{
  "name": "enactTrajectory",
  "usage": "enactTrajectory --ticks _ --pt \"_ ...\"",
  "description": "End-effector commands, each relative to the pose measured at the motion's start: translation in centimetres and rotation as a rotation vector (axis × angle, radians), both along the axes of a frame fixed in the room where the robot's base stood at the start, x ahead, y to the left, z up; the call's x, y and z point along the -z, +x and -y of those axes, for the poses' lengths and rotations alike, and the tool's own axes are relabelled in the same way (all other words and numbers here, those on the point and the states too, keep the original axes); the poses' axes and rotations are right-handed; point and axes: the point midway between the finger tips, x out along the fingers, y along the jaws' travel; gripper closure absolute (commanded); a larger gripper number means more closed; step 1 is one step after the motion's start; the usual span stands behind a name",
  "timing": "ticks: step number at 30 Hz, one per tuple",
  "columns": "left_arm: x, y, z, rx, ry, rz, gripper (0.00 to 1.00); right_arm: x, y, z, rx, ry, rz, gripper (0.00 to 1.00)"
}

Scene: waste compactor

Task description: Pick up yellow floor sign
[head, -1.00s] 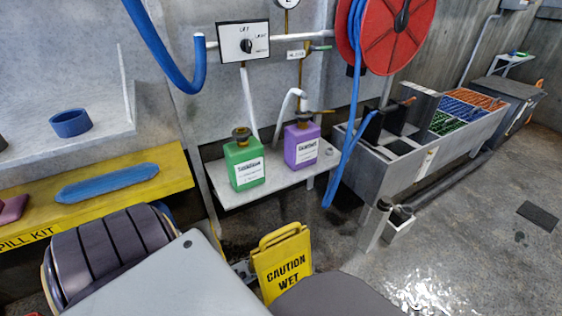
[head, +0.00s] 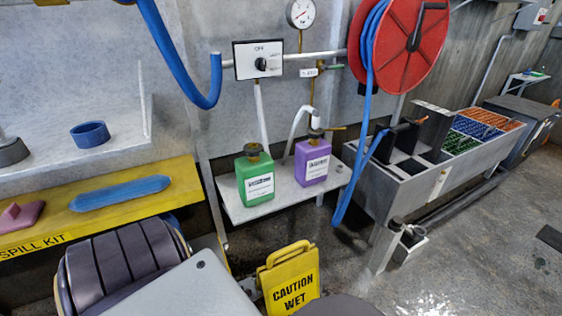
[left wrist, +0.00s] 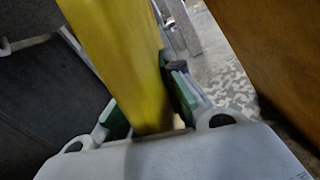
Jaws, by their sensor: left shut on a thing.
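The yellow floor sign (head: 290,281) reads "CAUTION WET" and stands out at the bottom middle of the head view. Its lower part is hidden behind my own body. In the left wrist view the yellow sign (left wrist: 120,60) runs between the green-padded fingers of my left gripper (left wrist: 150,112), which is shut on it. My right gripper shows in neither view.
A low shelf (head: 232,213) holds a green jug (head: 255,178) and a purple jug (head: 312,162). A red hose reel (head: 402,45) hangs above. A grey sink-like bench (head: 405,190) stands at the right. The yellow spill-kit shelf (head: 110,205) is at the left. Wet floor is open at the lower right.

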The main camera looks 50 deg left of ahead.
Motion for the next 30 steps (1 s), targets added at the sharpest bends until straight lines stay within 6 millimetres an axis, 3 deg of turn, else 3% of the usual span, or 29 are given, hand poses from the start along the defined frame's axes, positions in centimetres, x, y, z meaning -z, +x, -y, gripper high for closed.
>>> enactTrajectory --ticks 14,30 --pt "-1.5 0.1 0.0 0.001 -0.001 0.003 1.00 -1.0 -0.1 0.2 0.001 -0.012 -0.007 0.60" --pt "-6.1 0.1 0.0 0.000 0.000 0.004 1.00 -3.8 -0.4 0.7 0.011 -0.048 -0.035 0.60"
